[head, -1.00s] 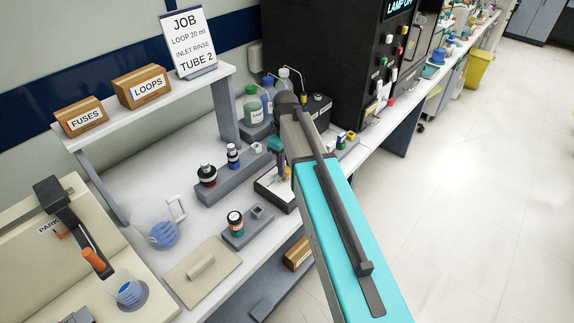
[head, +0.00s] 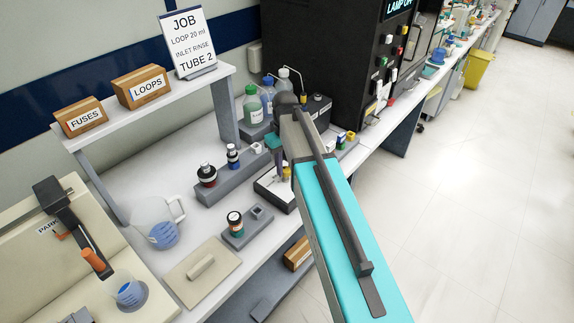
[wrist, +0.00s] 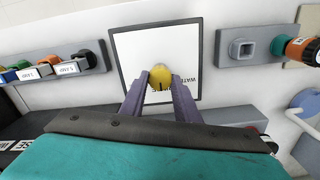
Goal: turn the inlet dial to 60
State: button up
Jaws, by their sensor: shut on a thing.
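A yellow dial (wrist: 161,77) with a dark mark sits on a white, dark-framed panel (wrist: 130,50) in the wrist view. The panel carries lettering that shows upside down, partly covered by a finger. My gripper (wrist: 160,84) has its two purple-grey fingers shut on the dial, one on each side. The dial's scale numbers cannot be read. In the head view the panel (head: 270,188) lies on the bench, and my arm hides much of the gripper and dial.
A rack of coloured caps (wrist: 55,65) is at left. In the head view, a beaker (head: 152,220) and job card (head: 188,42) stand farther left.

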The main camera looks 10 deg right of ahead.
aim_at(285, 169)
jog(key=o, duration=1.1)
jog(key=shift+w+r, duration=0.1)
jog(key=shift+w, duration=0.05)
jog(key=shift+c, duration=0.2)
notch_tip(285, 169, up, 14)
jog(key=b, duration=0.3)
